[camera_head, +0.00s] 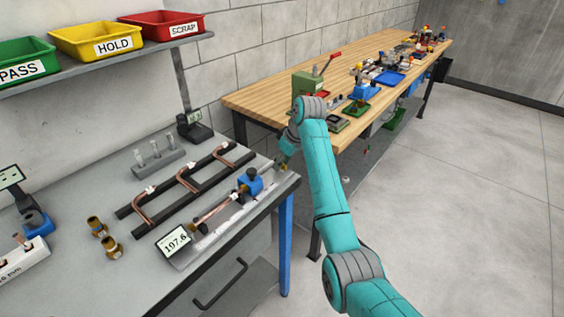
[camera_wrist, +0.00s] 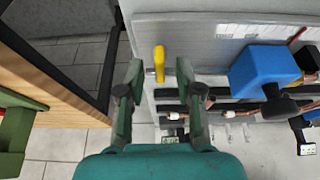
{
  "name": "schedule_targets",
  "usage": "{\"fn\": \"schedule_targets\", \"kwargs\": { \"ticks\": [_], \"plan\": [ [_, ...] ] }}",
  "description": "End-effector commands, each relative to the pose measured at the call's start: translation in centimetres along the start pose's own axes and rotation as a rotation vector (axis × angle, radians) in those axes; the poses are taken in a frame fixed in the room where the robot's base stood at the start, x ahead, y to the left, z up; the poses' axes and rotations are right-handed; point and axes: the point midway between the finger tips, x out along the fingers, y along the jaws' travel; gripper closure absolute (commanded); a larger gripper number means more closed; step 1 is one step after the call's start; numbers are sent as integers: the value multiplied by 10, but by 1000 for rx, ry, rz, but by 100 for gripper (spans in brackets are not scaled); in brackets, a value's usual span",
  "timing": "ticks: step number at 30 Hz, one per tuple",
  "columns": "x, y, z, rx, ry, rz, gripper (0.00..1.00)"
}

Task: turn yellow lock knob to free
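The yellow lock knob (camera_wrist: 159,62) shows in the wrist view as a narrow upright yellow piece at the left end of the grey measuring fixture (camera_wrist: 205,28). My gripper (camera_wrist: 160,72) is open, with one finger on each side of the knob and a visible gap on both sides. Whether the fingertips are at the knob's height I cannot tell. In the head view my gripper (camera_head: 287,152) is at the right end of the fixture, and the knob is too small and hidden there to make out clearly.
A blue block (camera_wrist: 262,72) with a dark round knob sits on the fixture, right of my gripper; it also shows in the head view (camera_head: 250,181). A black rack (camera_head: 185,178) holds bent copper tubes. A wooden bench (camera_head: 262,97) with a green press stands behind my arm.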

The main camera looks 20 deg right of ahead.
Motion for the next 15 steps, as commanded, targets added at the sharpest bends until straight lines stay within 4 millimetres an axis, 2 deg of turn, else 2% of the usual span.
{"fn": "schedule_targets", "kwargs": {
  "ticks": [12, 15],
  "plan": [
    [-58, 1, 0, 0, 3, 3, 65],
    [-67, 1, 0, 1, 1, 2, 65]
  ]
}}
